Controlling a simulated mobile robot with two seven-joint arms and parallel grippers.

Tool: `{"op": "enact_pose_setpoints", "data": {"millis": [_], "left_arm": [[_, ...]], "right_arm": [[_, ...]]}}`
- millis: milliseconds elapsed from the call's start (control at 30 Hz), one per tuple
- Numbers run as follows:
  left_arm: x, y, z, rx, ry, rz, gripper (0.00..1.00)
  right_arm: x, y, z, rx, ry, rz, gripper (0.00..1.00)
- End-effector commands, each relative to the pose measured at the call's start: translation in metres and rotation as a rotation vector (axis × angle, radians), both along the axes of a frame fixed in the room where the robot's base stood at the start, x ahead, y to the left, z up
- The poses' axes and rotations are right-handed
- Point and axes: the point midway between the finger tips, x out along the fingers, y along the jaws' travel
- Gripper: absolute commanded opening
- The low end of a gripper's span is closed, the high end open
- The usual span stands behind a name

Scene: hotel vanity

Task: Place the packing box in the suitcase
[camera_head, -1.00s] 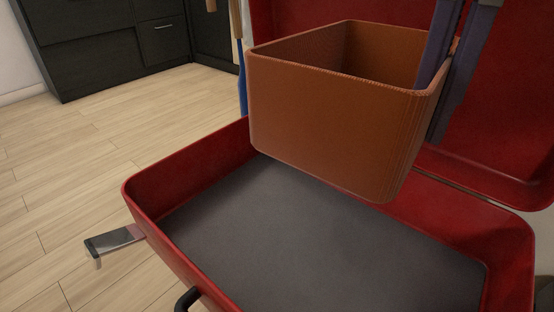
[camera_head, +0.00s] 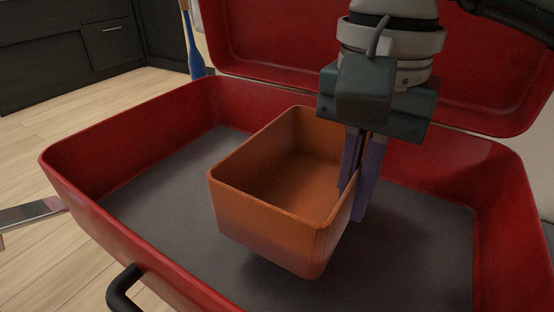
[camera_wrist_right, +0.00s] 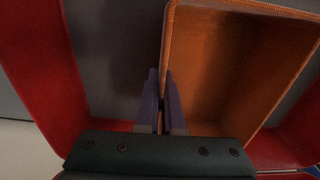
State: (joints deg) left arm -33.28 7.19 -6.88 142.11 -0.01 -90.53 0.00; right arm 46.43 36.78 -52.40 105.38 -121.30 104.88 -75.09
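The orange-brown packing box (camera_head: 270,235) is open-topped and empty. It is inside the open red suitcase (camera_head: 75,185), over the grey floor of the suitcase. I cannot tell whether its base touches that floor. My right gripper (camera_head: 355,190) comes down from above with its two purple fingers on either side of the box's right wall. In the right wrist view the fingers (camera_wrist_right: 162,100) close on the wall of the box (camera_wrist_right: 215,70). My left gripper is not in view.
The suitcase lid (camera_head: 270,45) stands open at the back. A black handle (camera_head: 122,290) and a metal latch (camera_head: 30,213) are on its front and left sides. Bare grey floor (camera_head: 425,230) shows around the box. Dark cabinets (camera_head: 60,50) stand far back left.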

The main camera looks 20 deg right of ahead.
Motion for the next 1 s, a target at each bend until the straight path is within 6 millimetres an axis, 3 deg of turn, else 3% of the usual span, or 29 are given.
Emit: {"op": "enact_pose_setpoints", "data": {"millis": [267, 667, 700, 900, 1000], "left_arm": [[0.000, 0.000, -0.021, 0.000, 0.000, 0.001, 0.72], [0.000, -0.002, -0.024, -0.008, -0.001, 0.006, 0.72], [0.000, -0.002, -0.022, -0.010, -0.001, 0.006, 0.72], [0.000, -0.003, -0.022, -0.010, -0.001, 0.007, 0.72], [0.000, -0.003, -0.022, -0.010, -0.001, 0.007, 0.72]], "right_arm": [[0.000, 0.000, -0.041, 0.000, 0.001, -0.001, 0.00], [0.000, 0.000, -0.045, 0.000, -0.001, 0.000, 0.00], [0.000, 0.000, -0.044, -0.001, -0.001, 0.000, 0.09], [0.000, 0.000, -0.044, 0.000, 0.000, 0.000, 0.32], [0.000, 0.000, -0.044, 0.000, 0.000, 0.000, 0.35]]}}
